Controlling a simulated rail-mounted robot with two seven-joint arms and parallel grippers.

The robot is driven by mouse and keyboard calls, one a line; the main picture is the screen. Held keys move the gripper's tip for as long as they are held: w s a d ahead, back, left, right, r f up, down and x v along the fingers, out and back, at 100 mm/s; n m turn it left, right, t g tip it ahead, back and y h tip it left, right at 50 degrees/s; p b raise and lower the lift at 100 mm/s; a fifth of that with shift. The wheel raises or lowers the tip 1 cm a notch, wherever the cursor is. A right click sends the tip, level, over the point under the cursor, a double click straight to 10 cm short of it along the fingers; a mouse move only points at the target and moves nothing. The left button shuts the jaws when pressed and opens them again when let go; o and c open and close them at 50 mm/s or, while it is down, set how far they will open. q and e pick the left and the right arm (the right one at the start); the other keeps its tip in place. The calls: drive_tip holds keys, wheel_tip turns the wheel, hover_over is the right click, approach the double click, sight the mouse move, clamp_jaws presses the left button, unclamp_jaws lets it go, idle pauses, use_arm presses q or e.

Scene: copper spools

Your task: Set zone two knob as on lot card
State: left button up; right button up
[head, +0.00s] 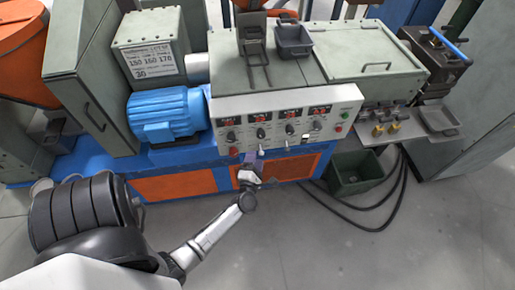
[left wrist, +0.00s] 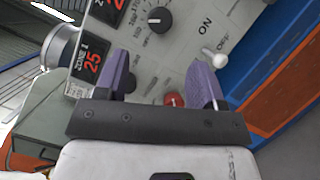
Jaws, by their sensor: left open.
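The control panel (head: 275,132) has a row of red displays with black knobs below them. The second knob from the left (head: 260,133) is one of these; I cannot read its label or setting. The lot card (head: 152,60) on the grey box reads 150 160 170, with 30 below. My left gripper (head: 254,158) is open and empty in front of the panel's lower edge. In the left wrist view its purple fingers (left wrist: 160,82) stand apart. Beyond them show a "ZONE 1" display (left wrist: 90,58) reading 25 and a black knob (left wrist: 157,19), its zone unclear.
A blue motor (head: 168,115) is left of the panel. A small dark tray (head: 293,41) rests on top, and a green bin (head: 355,172) stands on the floor at right.

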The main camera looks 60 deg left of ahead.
use_arm(q)
drive_tip(key=v, duration=0.3)
drive_tip(key=shift+d, duration=0.1)
idle(0.4)
idle(0.4)
